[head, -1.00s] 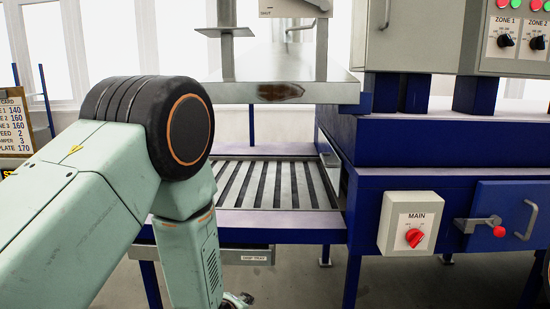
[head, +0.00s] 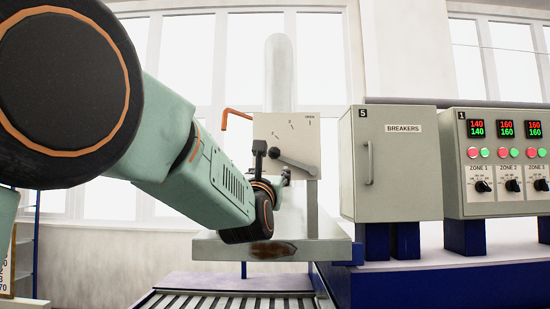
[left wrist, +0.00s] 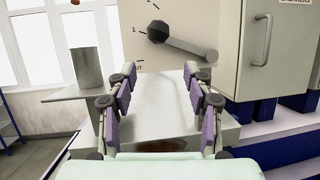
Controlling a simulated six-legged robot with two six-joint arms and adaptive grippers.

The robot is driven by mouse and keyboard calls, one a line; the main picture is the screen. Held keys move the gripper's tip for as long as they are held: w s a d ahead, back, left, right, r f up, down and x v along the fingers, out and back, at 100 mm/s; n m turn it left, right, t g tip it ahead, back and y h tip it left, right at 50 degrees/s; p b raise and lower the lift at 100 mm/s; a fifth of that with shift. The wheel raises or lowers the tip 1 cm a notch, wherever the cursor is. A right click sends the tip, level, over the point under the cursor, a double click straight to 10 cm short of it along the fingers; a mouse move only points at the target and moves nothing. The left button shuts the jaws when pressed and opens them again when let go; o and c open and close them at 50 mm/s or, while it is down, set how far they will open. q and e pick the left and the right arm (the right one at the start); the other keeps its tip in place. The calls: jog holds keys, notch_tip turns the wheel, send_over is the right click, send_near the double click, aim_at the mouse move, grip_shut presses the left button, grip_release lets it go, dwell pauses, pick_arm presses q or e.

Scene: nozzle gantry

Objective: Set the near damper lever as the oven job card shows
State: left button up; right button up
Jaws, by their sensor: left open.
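The near damper plate (head: 305,140) is a pale panel with a scale marked OPEN at its upper right. Its damper lever (head: 292,162) is a grey bar slanting up to the left, with a dark knob (left wrist: 157,31) at its upper-left end. My left gripper (left wrist: 158,78) is open and empty, below and apart from the lever. In the head view its fingers are largely hidden by my arm. Only the edge of the job card (head: 8,262) shows. My right gripper is out of view.
A metal hood (head: 330,249) with a scorched patch lies under the plate. An orange bent handle (head: 234,118) stands at the plate's left. The breaker box (head: 395,165) and zone control panel (head: 500,165) are at the right. A grey upright cylinder (left wrist: 87,68) stands on the left.

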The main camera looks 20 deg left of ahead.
aim_at(274, 157)
pick_arm(q)
jog(key=shift+n, duration=0.4)
jog(key=w+r+p, duration=0.1)
jog(key=w, duration=0.1)
jog(key=w+r+p, duration=0.1)
jog(key=w+r, duration=0.1)
jog(key=w+r+p, duration=0.1)
jog(key=shift+w+a+r, duration=0.35)
jog(key=shift+w, duration=0.05)
jog(key=shift+w+r+p, duration=0.2)
jog(key=shift+w+p, duration=0.15)
jog(key=shift+p, duration=0.15)
jog(key=shift+w+a, duration=0.1)
jog(key=shift+a, duration=0.05)
jog(key=shift+a, duration=0.1)
jog(key=shift+d, duration=0.25)
jog(key=c, duration=0.4)
jog(key=shift+a, duration=0.1)
grip_shut()
